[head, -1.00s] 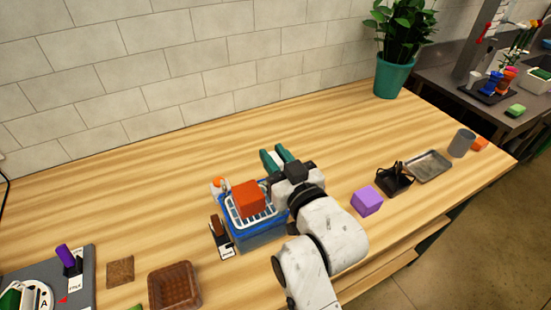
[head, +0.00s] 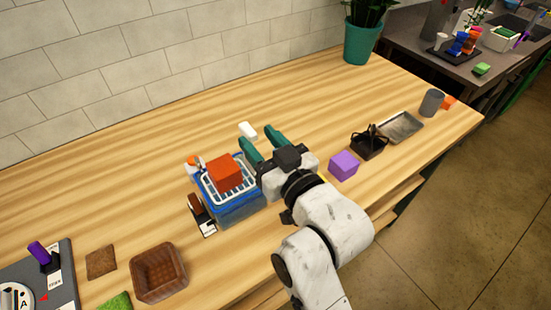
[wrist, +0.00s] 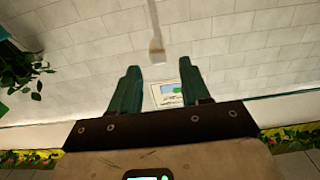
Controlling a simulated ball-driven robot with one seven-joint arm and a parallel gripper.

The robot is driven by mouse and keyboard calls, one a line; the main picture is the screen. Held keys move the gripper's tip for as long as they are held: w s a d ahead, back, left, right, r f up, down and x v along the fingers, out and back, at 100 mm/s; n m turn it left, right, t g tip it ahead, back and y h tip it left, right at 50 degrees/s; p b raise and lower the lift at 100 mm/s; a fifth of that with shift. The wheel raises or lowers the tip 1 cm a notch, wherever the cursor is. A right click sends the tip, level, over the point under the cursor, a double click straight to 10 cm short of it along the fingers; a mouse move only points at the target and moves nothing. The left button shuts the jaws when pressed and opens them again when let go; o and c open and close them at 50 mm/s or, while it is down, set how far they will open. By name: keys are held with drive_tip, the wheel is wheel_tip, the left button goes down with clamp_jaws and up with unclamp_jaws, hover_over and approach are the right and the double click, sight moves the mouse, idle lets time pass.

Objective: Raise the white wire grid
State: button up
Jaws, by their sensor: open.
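The white wire grid (head: 211,188) lies on top of a blue bin (head: 241,207) on the wooden table. A red-orange block (head: 225,172) rests on the grid and covers much of it. My gripper (head: 262,143) is beside the bin, to its right and slightly behind, with its teal fingers apart and nothing between them. In the wrist view my open fingers (wrist: 158,92) point toward the wall, and the grid is not seen there.
A small white object (head: 248,130) lies behind the bin. A dark upright holder (head: 202,215) stands at the bin's left. A brown basket (head: 159,272) is at the front left. A purple block (head: 343,165) and black caddy (head: 369,143) are to the right. The table's back middle is clear.

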drive_tip(key=shift+b+v, duration=0.5)
drive_tip(key=shift+v, duration=2.25)
drive_tip(key=s+d+f+g+h, duration=0.1)
drive_tip(key=d+f, duration=0.2)
drive_tip(key=f, duration=0.1)
drive_tip(key=s+d+f+m+g+h, duration=0.1)
drive_tip(key=d+f+h, duration=0.1)
drive_tip(key=d+f, duration=0.1)
drive_tip(key=s+d+f+m+g+h, duration=0.1)
drive_tip(key=d+f, duration=0.2)
drive_tip(key=f, duration=0.3)
drive_tip(key=shift+d+g, duration=0.1)
drive_tip(key=shift+g, duration=0.2)
drive_tip(key=s+d+f+m+g+h, duration=0.2)
drive_tip(key=s+d+f+g, duration=0.3)
drive_tip(key=s+d+f, duration=0.3)
drive_tip(key=s+d+f+m+g+h, duration=0.3)
drive_tip(key=s+d+f, duration=0.5)
drive_tip(key=s, duration=0.7)
drive_tip(key=shift+d+g+h, duration=0.6)
drive_tip(key=shift+d+g, duration=0.35)
drive_tip(key=shift+g, duration=0.25)
